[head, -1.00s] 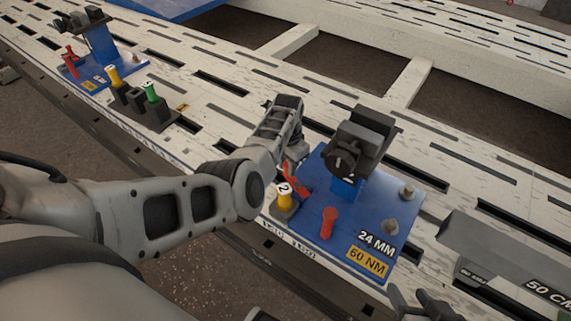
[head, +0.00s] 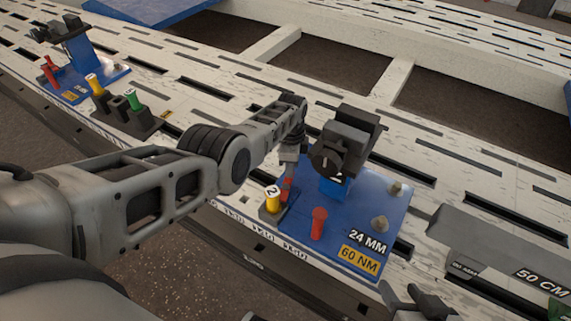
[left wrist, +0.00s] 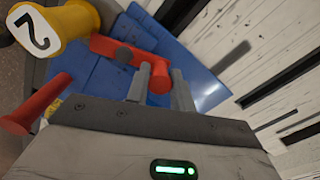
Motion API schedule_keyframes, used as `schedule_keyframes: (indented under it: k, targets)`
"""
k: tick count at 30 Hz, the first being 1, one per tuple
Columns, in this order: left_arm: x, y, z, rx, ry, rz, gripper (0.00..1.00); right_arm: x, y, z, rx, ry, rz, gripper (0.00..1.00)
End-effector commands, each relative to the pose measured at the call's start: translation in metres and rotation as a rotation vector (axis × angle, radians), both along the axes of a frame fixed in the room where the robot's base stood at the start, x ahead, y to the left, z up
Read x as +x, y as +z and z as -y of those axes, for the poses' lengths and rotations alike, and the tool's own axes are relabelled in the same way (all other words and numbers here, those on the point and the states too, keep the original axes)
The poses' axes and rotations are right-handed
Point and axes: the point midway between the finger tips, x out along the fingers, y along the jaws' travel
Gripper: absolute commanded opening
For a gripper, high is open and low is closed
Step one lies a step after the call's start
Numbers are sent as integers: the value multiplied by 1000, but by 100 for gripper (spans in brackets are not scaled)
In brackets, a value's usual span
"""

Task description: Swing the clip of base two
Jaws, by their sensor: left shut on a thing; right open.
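Base two is a blue plate (head: 345,225) with a yellow knob (head: 272,199) marked 2, a dark clamp head (head: 345,140) and a red clip (head: 287,187). The clip is mostly hidden under my left gripper (head: 289,172). In the left wrist view the red clip (left wrist: 115,50) runs across the blue plate, and its end sits between the two grey fingers of my left gripper (left wrist: 162,85), which are shut on it. The yellow knob (left wrist: 65,25) is beside it. My right gripper (head: 420,300) is open and empty at the bottom edge, apart from the plate.
Another blue base (head: 85,80) and a dark holder (head: 125,113) with yellow and green knobs are at the far left. The slotted bench (head: 220,100) is bare between.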

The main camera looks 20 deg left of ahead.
Motion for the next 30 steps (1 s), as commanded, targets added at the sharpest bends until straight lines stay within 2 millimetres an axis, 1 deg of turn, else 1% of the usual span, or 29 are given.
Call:
schedule_keyframes:
  k: [6,12,18,30]
  targets:
    - [0,-1,7,1,-143,-1,1,1,2,-1,3,0,9,43]
    - [0,-1,11,1,-225,0,1,1,3,-1,3,0,11,43]
    - [0,-1,13,0,-262,-1,1,1,3,-1,2,2,11,43]
    - [0,0,14,0,-267,-1,1,0,2,-1,2,3,9,43]
